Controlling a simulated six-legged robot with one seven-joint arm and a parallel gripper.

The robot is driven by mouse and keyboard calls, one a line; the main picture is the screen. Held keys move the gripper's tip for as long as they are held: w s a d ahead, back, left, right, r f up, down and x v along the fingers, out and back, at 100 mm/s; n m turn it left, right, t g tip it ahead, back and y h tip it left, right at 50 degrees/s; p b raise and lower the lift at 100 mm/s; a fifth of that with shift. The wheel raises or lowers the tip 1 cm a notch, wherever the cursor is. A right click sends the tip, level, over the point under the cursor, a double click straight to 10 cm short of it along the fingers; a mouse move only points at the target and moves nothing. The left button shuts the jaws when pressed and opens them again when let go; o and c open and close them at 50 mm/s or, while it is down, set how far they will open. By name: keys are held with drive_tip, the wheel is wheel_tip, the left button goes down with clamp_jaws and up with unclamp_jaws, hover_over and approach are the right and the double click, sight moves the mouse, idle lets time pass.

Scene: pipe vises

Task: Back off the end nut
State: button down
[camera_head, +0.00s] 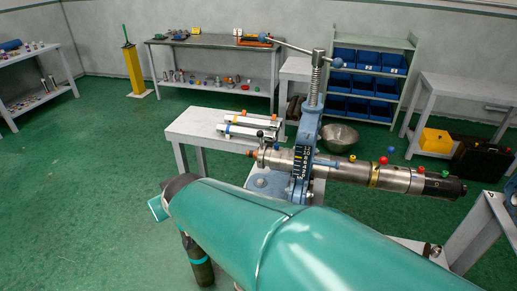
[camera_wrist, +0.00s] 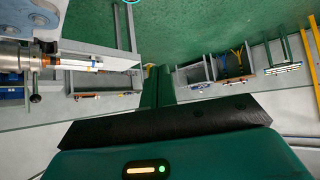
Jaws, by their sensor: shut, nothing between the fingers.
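A steel pipe assembly (camera_head: 345,172) lies level through a blue upright vise (camera_head: 306,145) in the head view. Its left end narrows to a small orange tip (camera_head: 251,153); its right end is a black cylinder (camera_head: 443,187). I cannot tell for certain which part is the end nut. In the wrist view the steel assembly (camera_wrist: 12,54) shows at the left edge, with a copper-coloured tip (camera_wrist: 46,61) and a dark handle (camera_wrist: 35,88). My gripper (camera_wrist: 157,85) is shut and empty, to the right of that tip and apart from it. I cannot make it out in the head view.
A white bench (camera_head: 205,123) with white bars on it stands behind the vise. A steel bowl (camera_head: 338,137) and a rack of blue bins (camera_head: 367,85) are farther back. My teal arm covers the lower middle of the head view. Green floor is clear at left.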

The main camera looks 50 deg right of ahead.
drive_tip(key=w+d+f+m+t+h, duration=0.1)
drive_tip(key=w+d+f+t+h, duration=0.2)
drive_tip(key=w+d, duration=0.35)
drive_tip(key=m+t+h, duration=0.2)
drive_tip(key=m+h, duration=0.5)
drive_tip(key=h, duration=0.6)
approach(261, 141)
drive_tip(key=x, duration=0.6)
drive_tip(key=shift+w+d+r, duration=0.2)
drive_tip(key=shift+d+r, duration=0.05)
drive_tip(key=shift+r, duration=0.05)
